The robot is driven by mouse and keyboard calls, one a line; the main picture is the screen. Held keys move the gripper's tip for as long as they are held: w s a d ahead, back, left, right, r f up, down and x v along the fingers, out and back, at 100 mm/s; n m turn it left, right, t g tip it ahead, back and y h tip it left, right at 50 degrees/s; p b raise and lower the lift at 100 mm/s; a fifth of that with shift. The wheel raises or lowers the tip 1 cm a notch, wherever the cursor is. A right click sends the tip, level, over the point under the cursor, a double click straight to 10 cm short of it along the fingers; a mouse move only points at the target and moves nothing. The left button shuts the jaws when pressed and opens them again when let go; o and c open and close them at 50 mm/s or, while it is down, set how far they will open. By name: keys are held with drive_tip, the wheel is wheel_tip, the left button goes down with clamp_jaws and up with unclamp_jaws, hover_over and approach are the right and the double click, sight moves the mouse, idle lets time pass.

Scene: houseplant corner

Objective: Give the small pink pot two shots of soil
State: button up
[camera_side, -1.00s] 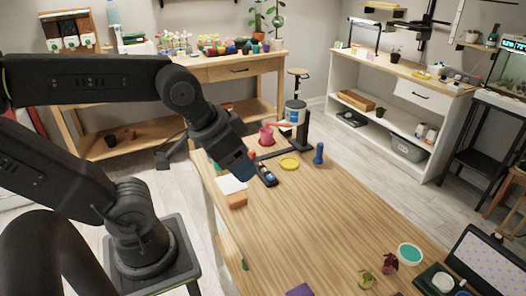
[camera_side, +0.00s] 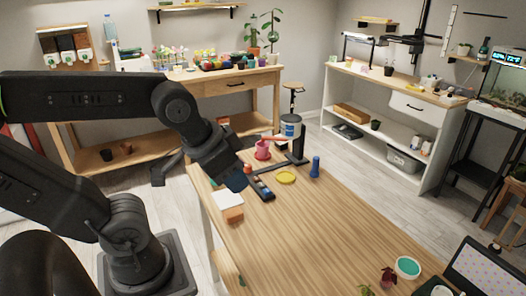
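The small pink pot (camera_side: 262,147) stands upright at the far end of the wooden table, seemingly on a red saucer. Just right of it is a black stand (camera_side: 298,147) with a reddish bar reaching towards the pot and a blue and white canister (camera_side: 290,126) at its top. I cannot see into the pot, so any soil is hidden. My gripper (camera_side: 238,181) points down over the table's left edge, to the left of and nearer than the pot, apart from it. Its fingers are dark and small here; whether they are open does not show.
A dark narrow tray (camera_side: 262,189), a yellow disc (camera_side: 286,177) and a blue upright object (camera_side: 315,167) lie near the stand. White paper (camera_side: 226,199) and an orange block (camera_side: 233,215) are at the left edge. The table (camera_side: 320,235)'s middle is clear.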

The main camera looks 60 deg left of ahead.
clamp_jaws()
idle(1.2)
